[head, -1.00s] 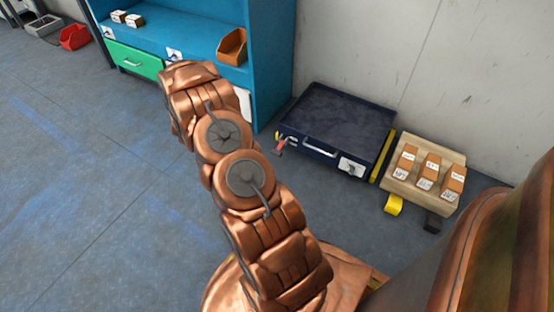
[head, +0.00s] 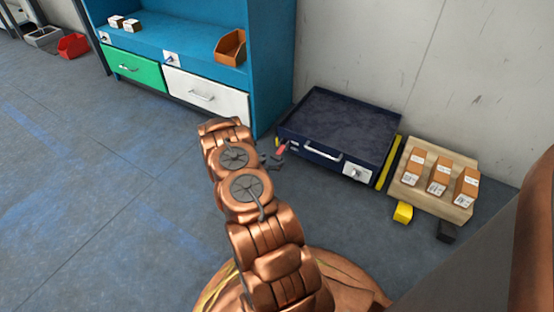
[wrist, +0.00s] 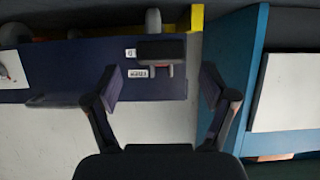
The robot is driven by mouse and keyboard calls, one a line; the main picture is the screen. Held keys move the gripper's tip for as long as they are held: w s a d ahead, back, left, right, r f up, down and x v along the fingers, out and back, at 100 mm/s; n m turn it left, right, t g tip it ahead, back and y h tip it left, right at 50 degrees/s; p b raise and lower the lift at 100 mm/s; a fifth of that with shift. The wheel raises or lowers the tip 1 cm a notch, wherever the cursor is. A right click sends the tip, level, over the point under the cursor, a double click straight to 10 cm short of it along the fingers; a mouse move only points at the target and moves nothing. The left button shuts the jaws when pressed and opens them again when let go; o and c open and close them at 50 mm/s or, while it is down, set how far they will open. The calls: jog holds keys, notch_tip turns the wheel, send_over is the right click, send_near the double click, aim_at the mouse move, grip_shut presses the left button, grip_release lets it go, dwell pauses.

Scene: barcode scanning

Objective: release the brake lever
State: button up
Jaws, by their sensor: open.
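The brake lever is a small red piece (head: 281,150) at the left front corner of the dark blue cart (head: 345,110) in the head view. In the head view my gripper (head: 270,160) is small and dark, close beside the lever and partly hidden by my arm.
A blue shelf with a green drawer (head: 134,67) and a white drawer (head: 206,96) stands left of the cart. A wooden pallet (head: 409,188) with several boxes is at the right, against the wall.

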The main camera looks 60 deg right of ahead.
aim_at(275, 158)
jog(key=b+x, duration=0.1)
jog(key=x, duration=0.2)
jog(key=shift+d+f, duration=0.25)
jog(key=shift+f, duration=0.05)
jog(key=shift+d+b, duration=0.35)
jog(key=shift+d, duration=0.2)
jog(key=shift+c, duration=0.3)
grip_shut()
jog(key=shift+d, duration=0.1)
